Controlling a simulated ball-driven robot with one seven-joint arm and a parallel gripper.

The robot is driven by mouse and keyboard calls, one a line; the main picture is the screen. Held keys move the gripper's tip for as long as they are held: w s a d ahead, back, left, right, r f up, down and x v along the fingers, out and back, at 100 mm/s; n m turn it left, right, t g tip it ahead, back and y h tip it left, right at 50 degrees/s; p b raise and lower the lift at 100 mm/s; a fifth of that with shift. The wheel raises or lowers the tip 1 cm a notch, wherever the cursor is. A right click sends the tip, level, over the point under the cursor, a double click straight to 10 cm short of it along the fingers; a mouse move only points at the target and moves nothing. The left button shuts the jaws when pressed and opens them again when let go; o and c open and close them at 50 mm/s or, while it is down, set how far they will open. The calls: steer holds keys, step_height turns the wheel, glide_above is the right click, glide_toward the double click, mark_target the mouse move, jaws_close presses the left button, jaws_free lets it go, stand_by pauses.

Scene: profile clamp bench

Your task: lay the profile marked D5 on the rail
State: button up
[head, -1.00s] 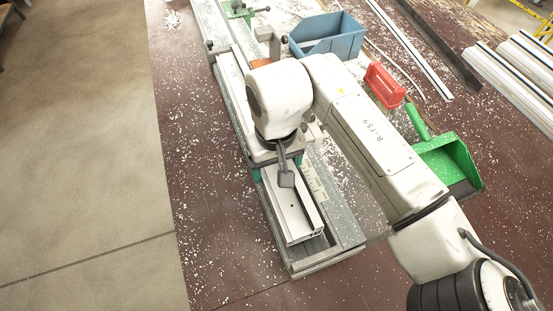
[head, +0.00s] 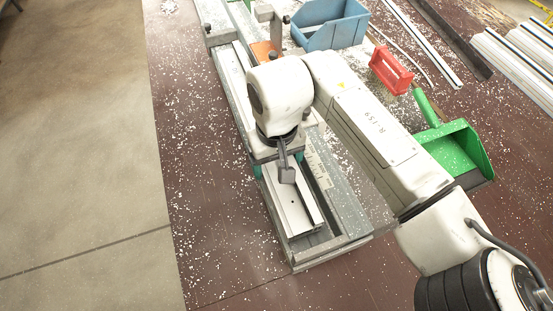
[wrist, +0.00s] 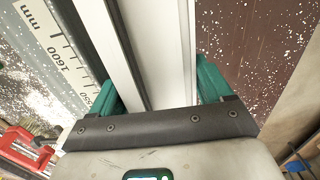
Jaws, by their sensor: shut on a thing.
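My gripper (head: 279,165) is shut on a white profile (head: 291,208), with one teal finger on each side of it. The profile also shows in the wrist view (wrist: 163,45), running lengthwise between the fingers of my gripper (wrist: 160,90). No D5 mark can be read on it. The long grey rail (head: 335,242) lies beneath, and the profile lines up along it near its front end. I cannot tell whether the profile touches the rail. My wrist hides the profile's far part. A millimetre scale (wrist: 58,50) runs beside the profile.
More profiles (head: 515,60) lie at the far right. White chips litter the brown bench, which is otherwise clear left of the rail.

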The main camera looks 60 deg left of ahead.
steer(key=shift+f+b, duration=0.2)
steer(key=shift+b, duration=0.1)
steer(key=o, duration=1.3)
steer(key=shift+o, duration=1.2)
steer(key=shift+f, duration=0.1)
step_height(320, 180, up, 10)
steer(key=shift+r+b, duration=0.1)
steer(key=shift+b, duration=0.7)
steer(key=shift+r, duration=0.4)
